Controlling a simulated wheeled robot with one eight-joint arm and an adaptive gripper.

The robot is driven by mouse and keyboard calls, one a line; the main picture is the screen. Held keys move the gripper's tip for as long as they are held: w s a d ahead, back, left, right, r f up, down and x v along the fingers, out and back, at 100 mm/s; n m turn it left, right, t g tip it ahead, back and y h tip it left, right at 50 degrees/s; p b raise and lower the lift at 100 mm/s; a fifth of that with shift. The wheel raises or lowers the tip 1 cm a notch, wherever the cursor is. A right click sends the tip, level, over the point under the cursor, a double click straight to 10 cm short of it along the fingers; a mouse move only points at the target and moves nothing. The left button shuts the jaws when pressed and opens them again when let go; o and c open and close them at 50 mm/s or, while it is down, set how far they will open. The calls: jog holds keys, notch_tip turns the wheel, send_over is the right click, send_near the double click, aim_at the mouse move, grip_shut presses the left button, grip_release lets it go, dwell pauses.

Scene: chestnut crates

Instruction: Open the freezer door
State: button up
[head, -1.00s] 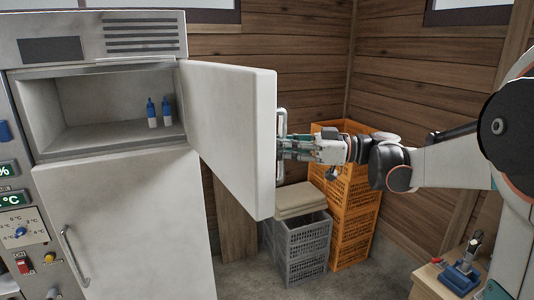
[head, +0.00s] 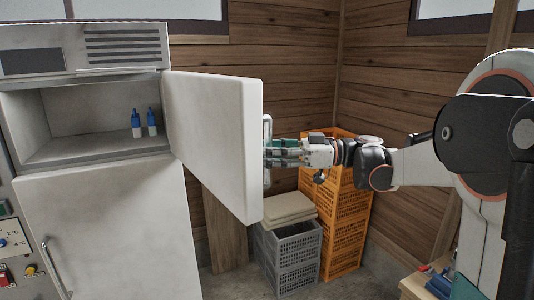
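The freezer door (head: 210,140) is the white upper door of a tall white unit. It stands swung well open on its right-hand hinge side, showing the freezer compartment (head: 85,112) with two small blue-and-white bottles (head: 144,123) inside. The door's vertical metal handle (head: 267,130) shows just past its free edge. My gripper (head: 275,153) is at the handle, at the right of the door, its fingers reaching left around or beside it. The fingertips are partly hidden behind the door edge, so I cannot tell whether they are closed on the handle.
The lower door (head: 110,230) is shut. Grey crates (head: 290,255) with folded cloth (head: 285,207) stand below my gripper. Stacked orange crates (head: 345,220) stand behind it, by the wooden walls. A wooden bench corner (head: 415,287) is at the lower right.

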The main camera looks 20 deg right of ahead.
jog(key=shift+w+a, duration=0.15)
jog(key=shift+w, duration=0.1)
jog(key=v, duration=1.2)
